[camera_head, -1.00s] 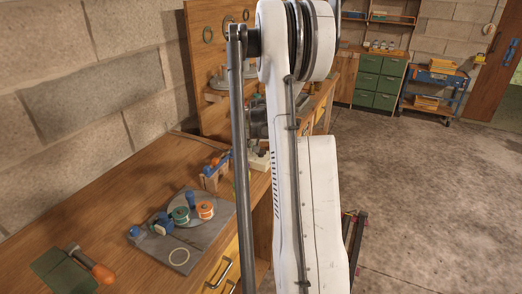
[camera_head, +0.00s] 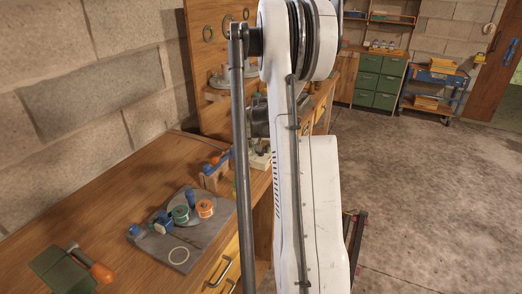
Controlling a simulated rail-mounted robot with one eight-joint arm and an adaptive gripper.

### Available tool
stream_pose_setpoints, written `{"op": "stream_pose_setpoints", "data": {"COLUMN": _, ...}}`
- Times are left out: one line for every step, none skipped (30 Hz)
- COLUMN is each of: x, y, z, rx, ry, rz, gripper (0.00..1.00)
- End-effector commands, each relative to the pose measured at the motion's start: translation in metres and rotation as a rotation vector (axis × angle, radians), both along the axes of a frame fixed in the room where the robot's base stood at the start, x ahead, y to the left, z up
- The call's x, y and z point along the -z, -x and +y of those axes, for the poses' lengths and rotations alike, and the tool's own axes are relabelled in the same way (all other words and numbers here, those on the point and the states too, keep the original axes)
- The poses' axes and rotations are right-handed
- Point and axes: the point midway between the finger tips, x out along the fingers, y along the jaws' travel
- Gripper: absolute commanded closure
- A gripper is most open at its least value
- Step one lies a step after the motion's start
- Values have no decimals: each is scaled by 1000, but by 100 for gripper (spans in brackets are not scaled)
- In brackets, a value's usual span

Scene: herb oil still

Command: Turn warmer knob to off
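I cannot make out the warmer or its knob in the head view; my white arm covers the middle of the picture and hides part of the bench behind it. My gripper cannot be made out, so its opening and anything in it do not show. The wooden workbench (camera_head: 110,205) runs along the left wall and on behind my arm.
Green drawers (camera_head: 378,82) stand far back; the right floor is clear.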

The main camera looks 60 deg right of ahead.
Motion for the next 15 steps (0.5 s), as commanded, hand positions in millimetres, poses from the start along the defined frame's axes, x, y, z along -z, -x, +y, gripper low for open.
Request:
{"op": "stream_pose_setpoints", "data": {"x": 2, "y": 1, "z": -1, "rx": -21, "ry": -1, "rz": -1, "gripper": 91}}
{"op": "stream_pose_setpoints", "data": {"x": 2, "y": 1, "z": -1, "rx": -39, "ry": 0, "rz": 0, "gripper": 91}}
{"op": "stream_pose_setpoints", "data": {"x": 2, "y": 1, "z": -1, "rx": -64, "ry": 0, "rz": 0, "gripper": 91}}
{"op": "stream_pose_setpoints", "data": {"x": 2, "y": 1, "z": -1, "rx": -84, "ry": 0, "rz": -1, "gripper": 91}}
{"op": "stream_pose_setpoints", "data": {"x": 3, "y": 1, "z": -1, "rx": -107, "ry": 0, "rz": -2, "gripper": 91}}
{"op": "stream_pose_setpoints", "data": {"x": 2, "y": 1, "z": -1, "rx": -139, "ry": 0, "rz": -1, "gripper": 91}}
{"op": "stream_pose_setpoints", "data": {"x": 3, "y": 1, "z": -1, "rx": -164, "ry": 0, "rz": -2, "gripper": 91}}
{"op": "stream_pose_setpoints", "data": {"x": 3, "y": 1, "z": -1, "rx": -191, "ry": 1, "rz": -1, "gripper": 91}}
{"op": "stream_pose_setpoints", "data": {"x": 3, "y": 1, "z": -1, "rx": -227, "ry": 0, "rz": -2, "gripper": 91}}
{"op": "stream_pose_setpoints", "data": {"x": 3, "y": 2, "z": -2, "rx": -255, "ry": 0, "rz": -1, "gripper": 91}}
{"op": "stream_pose_setpoints", "data": {"x": 3, "y": 2, "z": -2, "rx": -282, "ry": 0, "rz": -2, "gripper": 91}}
{"op": "stream_pose_setpoints", "data": {"x": 3, "y": 2, "z": -2, "rx": -320, "ry": 0, "rz": -1, "gripper": 91}}
{"op": "stream_pose_setpoints", "data": {"x": 3, "y": 2, "z": -2, "rx": -349, "ry": 0, "rz": -1, "gripper": 91}}
{"op": "stream_pose_setpoints", "data": {"x": 3, "y": 2, "z": -2, "rx": -377, "ry": -1, "rz": -2, "gripper": 91}}
{"op": "stream_pose_setpoints", "data": {"x": 3, "y": 2, "z": -2, "rx": -414, "ry": 0, "rz": -1, "gripper": 91}}
